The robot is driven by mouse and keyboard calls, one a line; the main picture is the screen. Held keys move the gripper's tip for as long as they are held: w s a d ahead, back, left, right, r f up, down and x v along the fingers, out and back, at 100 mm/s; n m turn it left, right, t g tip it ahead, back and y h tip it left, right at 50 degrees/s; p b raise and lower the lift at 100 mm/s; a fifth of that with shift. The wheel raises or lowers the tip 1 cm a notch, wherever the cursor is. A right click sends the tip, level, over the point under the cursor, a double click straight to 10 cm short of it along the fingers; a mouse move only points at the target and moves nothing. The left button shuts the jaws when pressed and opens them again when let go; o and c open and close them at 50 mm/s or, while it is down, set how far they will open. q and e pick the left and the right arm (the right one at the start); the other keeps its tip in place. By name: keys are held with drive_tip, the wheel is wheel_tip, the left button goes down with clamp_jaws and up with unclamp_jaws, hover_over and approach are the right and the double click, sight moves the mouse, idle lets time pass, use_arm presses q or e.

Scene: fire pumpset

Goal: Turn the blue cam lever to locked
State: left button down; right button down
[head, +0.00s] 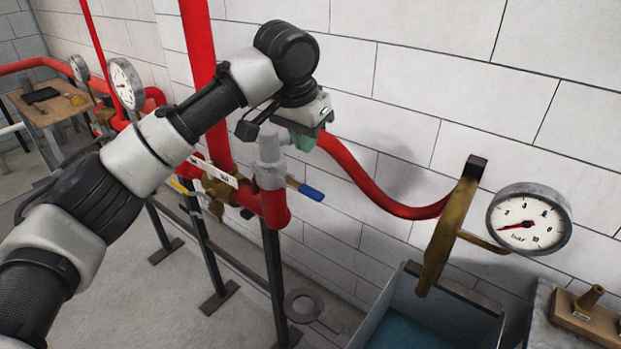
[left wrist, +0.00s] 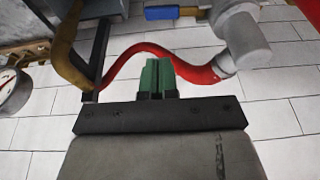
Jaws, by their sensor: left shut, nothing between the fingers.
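The blue cam lever (head: 305,188) sticks out to the right and slightly down from the grey coupling (head: 270,165) on the red pipe. In the left wrist view the blue lever (left wrist: 172,13) shows at the top edge, beside the grey coupling (left wrist: 242,42). My left gripper (head: 303,138) is above and apart from the lever, near the upper right of the coupling. Its green fingers (left wrist: 157,78) are together with nothing between them, in front of the red hose. My right gripper is in neither view.
A red hose (head: 375,185) runs right from the coupling to a brass nozzle (head: 445,235) with a pressure gauge (head: 528,218). A grey-blue bin (head: 475,318) stands below it. The white block wall (head: 420,85) is close behind. A yellow-handled valve (head: 180,186) is left of the coupling.

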sight(313, 192)
use_arm(q)
drive_tip(key=p+x, duration=0.1)
drive_tip(key=x, duration=0.2)
drive_tip(key=p+x, duration=0.1)
drive_tip(key=x, duration=0.2)
drive_tip(key=p+x, duration=0.1)
drive_tip(key=x, duration=0.2)
drive_tip(key=shift+s+a+f, duration=0.2)
drive_tip(key=shift+f, duration=0.15)
drive_tip(key=shift+a+f, duration=0.1)
drive_tip(key=shift+f, duration=0.65)
drive_tip(key=shift+f+y, duration=0.2)
drive_tip(key=shift+y, duration=0.1)
drive_tip(key=shift+s, duration=0.15)
